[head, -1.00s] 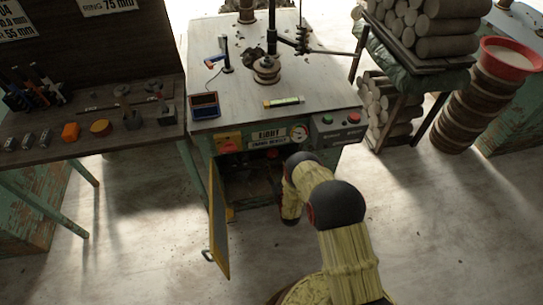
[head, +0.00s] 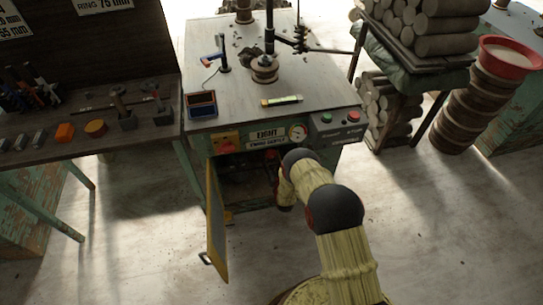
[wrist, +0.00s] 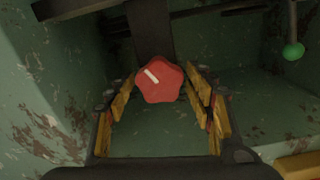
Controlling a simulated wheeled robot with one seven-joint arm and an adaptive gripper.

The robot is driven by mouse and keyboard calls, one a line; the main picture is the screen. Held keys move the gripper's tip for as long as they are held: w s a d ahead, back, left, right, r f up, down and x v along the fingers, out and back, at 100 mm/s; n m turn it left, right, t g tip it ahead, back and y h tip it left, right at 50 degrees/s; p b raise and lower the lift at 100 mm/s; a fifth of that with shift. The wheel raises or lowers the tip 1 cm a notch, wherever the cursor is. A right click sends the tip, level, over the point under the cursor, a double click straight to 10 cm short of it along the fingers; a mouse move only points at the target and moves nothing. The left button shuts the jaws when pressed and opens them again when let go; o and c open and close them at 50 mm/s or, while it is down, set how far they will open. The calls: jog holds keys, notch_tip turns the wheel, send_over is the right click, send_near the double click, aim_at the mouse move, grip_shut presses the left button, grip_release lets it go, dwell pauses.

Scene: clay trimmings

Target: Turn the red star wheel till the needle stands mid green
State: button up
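The red star wheel (wrist: 162,83) with a white mark shows in the wrist view, on a dark upright bar inside a green cabinet. My gripper (wrist: 161,94) is open, its yellow-padded fingers to the left and right of the wheel. A gap seems to show on each side; I cannot tell whether either finger touches. In the head view my arm reaches into the open cabinet, and the gripper is hidden there. The round dial (head: 297,132) is on the cabinet front, but its needle is too small to read.
The cabinet door (head: 216,222) hangs open at the left of my arm. A green knob on a rod (wrist: 293,51) is at the upper right in the wrist view. A dark bar crosses above the wheel. Open floor (head: 140,240) lies left of the door.

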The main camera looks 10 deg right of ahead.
jog(key=c, duration=1)
jog(key=shift+o, duration=0.2)
jog(key=shift+m, duration=0.3)
jog(key=m, duration=0.3)
jog(key=shift+m, duration=0.3)
jog(key=m, duration=0.4)
jog(key=shift+m, duration=0.3)
jog(key=m, duration=0.4)
jog(key=shift+d+f+m, duration=0.1)
jog(key=shift+m, duration=2.3)
jog(key=o, duration=1.2)
